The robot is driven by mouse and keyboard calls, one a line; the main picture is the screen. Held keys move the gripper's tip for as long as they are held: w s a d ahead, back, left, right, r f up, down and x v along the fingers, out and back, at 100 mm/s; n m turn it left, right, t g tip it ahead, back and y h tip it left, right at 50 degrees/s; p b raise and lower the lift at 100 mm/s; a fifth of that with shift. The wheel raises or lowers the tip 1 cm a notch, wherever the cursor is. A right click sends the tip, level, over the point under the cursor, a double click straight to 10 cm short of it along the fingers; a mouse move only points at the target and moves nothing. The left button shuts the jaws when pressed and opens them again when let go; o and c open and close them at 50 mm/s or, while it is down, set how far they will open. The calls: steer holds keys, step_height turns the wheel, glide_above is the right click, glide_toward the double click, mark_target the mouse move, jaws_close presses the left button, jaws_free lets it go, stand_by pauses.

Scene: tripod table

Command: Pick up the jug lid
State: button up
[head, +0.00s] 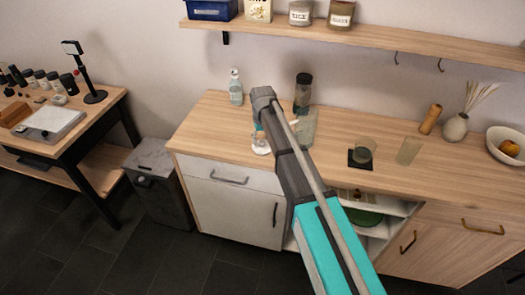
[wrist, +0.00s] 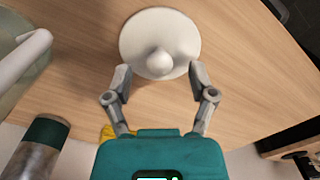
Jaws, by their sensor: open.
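The jug lid, a white disc with a round knob, lies on the wooden counter at the top middle of the wrist view (wrist: 135,38); it also shows in the head view (head: 261,151), partly hidden by my arm. My gripper (wrist: 159,72) is open, with one finger on each side of the lid's near edge and the knob roughly centred between the fingertips. Nothing is held. I cannot tell how high the fingertips are above the counter. In the head view my arm hides most of the gripper.
A clear jug (head: 308,128) stands right of my arm, its pale handle (wrist: 22,58) close by at left in the wrist view. A dark bottle (head: 303,92) stands behind it, a soap bottle (head: 235,90) at left. A glass on a dark coaster (head: 362,152) is farther right.

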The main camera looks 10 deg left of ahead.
steer(key=shift+f+b, duration=0.75)
steer(key=shift+f, duration=0.25)
jaws_close()
